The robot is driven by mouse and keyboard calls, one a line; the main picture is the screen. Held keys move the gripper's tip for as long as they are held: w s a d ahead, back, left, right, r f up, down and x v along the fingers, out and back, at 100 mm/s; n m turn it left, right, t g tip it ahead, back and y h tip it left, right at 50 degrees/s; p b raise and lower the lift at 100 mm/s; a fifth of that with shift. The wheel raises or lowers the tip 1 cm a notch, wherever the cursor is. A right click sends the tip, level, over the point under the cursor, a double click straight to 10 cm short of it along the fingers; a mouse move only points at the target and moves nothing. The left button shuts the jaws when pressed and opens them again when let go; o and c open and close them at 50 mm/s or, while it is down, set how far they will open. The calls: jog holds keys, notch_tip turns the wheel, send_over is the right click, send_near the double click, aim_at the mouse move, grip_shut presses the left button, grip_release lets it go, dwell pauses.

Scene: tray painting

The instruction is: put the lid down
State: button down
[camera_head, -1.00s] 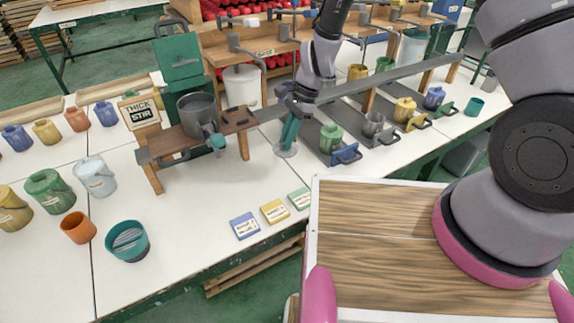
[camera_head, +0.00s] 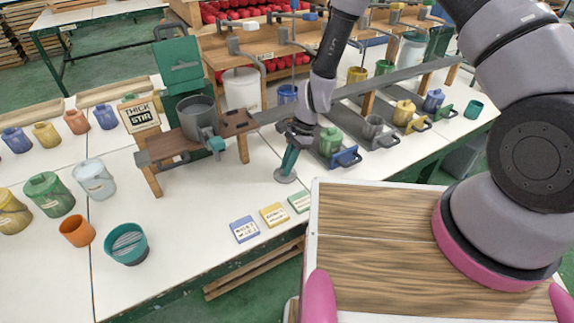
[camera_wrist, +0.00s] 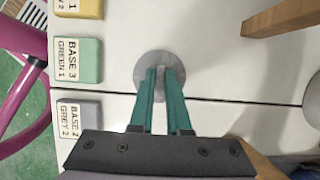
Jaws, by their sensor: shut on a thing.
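A round grey lid (camera_head: 284,177) is at the fingertips of my gripper (camera_head: 288,168), low over the white table between the wooden stand and the colour tiles. My gripper's teal fingers are shut on the lid's middle. In the wrist view the lid (camera_wrist: 143,75) lies flat, and the fingers (camera_wrist: 161,88) come down on its centre. I cannot tell whether its underside touches the table. A grey pot (camera_head: 197,118) with an open top stands on the wooden stand to the left.
Colour tiles (camera_head: 274,214) lie near the table's front edge, one of them close to the lid. A THICK STIR sign (camera_head: 140,115) is by the stand. A green pot (camera_head: 330,142) stands right of my gripper. Clear white table lies left of the tiles. A teal pot (camera_head: 127,243) is front left.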

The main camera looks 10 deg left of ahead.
jog(key=c, duration=0.9)
grip_release()
jog(key=w+d+r+n+t, duration=0.15)
jog(key=d+r, duration=0.45)
jog(key=r, duration=0.6)
jog(key=w+d+r+n+t, duration=0.15)
jog(key=d+r, duration=0.35)
jog(key=r, duration=0.8)
jog(key=w+d+r+n+t, duration=0.1)
jog(key=w+d+r+t, duration=0.15)
jog(key=d+r, duration=0.65)
jog(key=shift+s+d+r+n+t+h, duration=0.35)
jog(key=shift+s+d+r+t, duration=0.4)
jog(key=shift+s+d+r, duration=1.85)
jog(key=shift+s+d+r+n+t+h, duration=0.2)
jog(key=shift+s+d+r+n+t, duration=0.4)
jog(key=shift+s+d+r, duration=2)
jog(key=shift+s+d+r+n+t+h, duration=0.25)
jog(key=shift+s+d+r+t, duration=0.6)
jog(key=shift+s+r, duration=2)
